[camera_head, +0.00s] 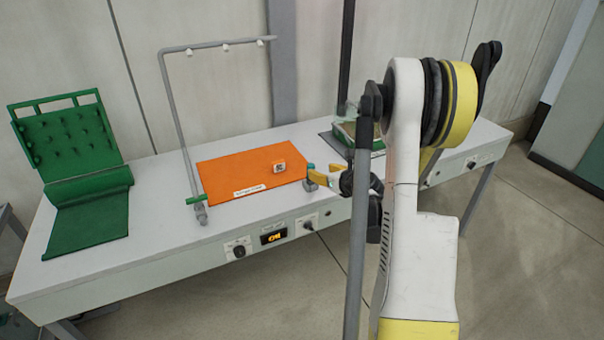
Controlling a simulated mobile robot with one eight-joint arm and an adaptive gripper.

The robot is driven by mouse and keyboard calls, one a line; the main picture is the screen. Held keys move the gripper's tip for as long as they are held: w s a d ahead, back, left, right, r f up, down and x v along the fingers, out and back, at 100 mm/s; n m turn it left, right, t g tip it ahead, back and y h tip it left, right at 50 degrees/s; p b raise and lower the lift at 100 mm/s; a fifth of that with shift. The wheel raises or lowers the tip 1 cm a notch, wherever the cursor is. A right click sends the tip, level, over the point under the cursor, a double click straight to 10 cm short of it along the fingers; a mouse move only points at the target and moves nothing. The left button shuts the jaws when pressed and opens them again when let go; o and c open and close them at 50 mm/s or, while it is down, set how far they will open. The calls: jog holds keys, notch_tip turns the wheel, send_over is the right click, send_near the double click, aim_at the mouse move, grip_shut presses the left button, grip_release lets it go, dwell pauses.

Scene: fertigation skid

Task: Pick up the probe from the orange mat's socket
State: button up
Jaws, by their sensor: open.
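The orange mat (228,172) lies on the white bench top, with a white label on its front part. A small pale and orange block (279,167) with a dark centre sits on the mat's right half. I cannot tell whether it is the socket, and I cannot make out the probe. My gripper (311,177) is at the mat's right edge, right of the block and apart from it. A small grey piece shows just under the fingertip. My arm hides part of the bench to the right.
A grey pipe frame (178,110) with small nozzles arches over the mat's left side. A green-rimmed tray (345,131) stands behind my arm. Knobs and a display (273,236) line the bench front.

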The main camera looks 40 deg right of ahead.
aim_at(311, 165)
jog(key=b+x, duration=0.3)
jog(key=x, duration=0.6)
jog(key=shift+w, duration=0.15)
jog(key=shift+r, duration=0.15)
grip_shut()
